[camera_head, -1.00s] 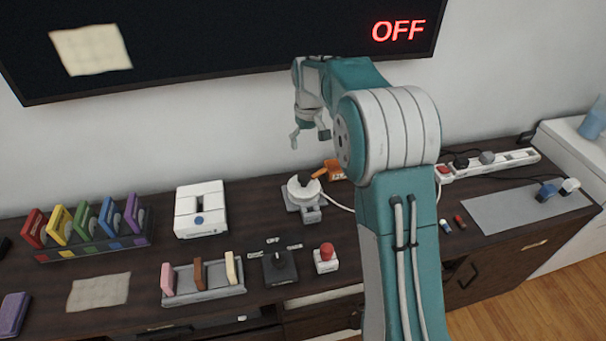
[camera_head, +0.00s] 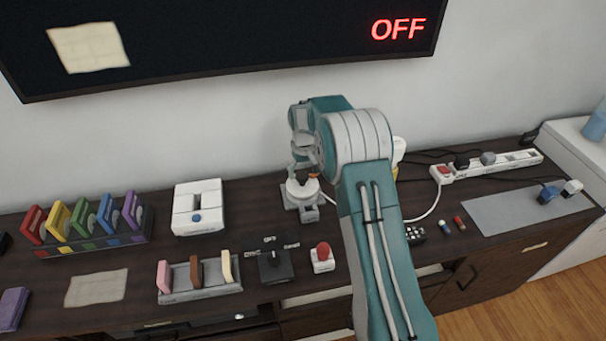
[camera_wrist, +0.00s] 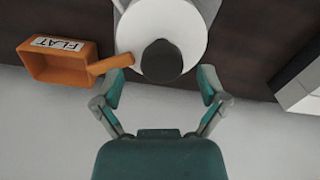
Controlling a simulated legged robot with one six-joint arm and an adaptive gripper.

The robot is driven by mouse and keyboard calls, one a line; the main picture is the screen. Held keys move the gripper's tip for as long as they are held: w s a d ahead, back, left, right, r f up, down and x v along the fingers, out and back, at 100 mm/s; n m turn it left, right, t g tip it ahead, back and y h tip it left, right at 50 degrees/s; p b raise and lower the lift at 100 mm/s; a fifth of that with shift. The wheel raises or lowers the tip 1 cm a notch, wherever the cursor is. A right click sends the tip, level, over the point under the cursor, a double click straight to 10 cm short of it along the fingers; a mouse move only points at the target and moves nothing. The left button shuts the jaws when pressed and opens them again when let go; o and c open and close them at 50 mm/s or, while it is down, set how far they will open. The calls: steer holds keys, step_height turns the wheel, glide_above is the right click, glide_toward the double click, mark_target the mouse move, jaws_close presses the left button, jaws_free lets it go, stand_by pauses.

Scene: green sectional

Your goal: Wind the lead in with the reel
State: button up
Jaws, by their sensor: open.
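The reel (camera_head: 306,206) is a white round drum on a grey base, at the middle of the cabinet top. In the wrist view the drum (camera_wrist: 190,28) carries a dark round knob (camera_wrist: 162,61). A thin white lead (camera_head: 432,205) shows to the right of my arm and curves up toward the power strip; my arm hides the stretch nearer the reel. My gripper (camera_head: 304,172) is pointed down just over the reel. In the wrist view my gripper (camera_wrist: 164,76) is open, one finger on each side of the knob, with nothing held.
An orange box marked FLAT (camera_wrist: 58,66) is close beside the reel, left in the wrist view. A white box (camera_head: 198,222), dark selector (camera_head: 276,267) and red-button box (camera_head: 321,260) stand nearby. A power strip (camera_head: 510,160) lies right. A screen reading OFF (camera_head: 240,40) hangs behind.

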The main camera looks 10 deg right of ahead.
steer(key=shift+f, duration=0.65)
steer(key=shift+a, duration=0.1)
steer(key=shift+f, duration=0.1)
jaws_close()
steer(key=shift+m, duration=0.3)
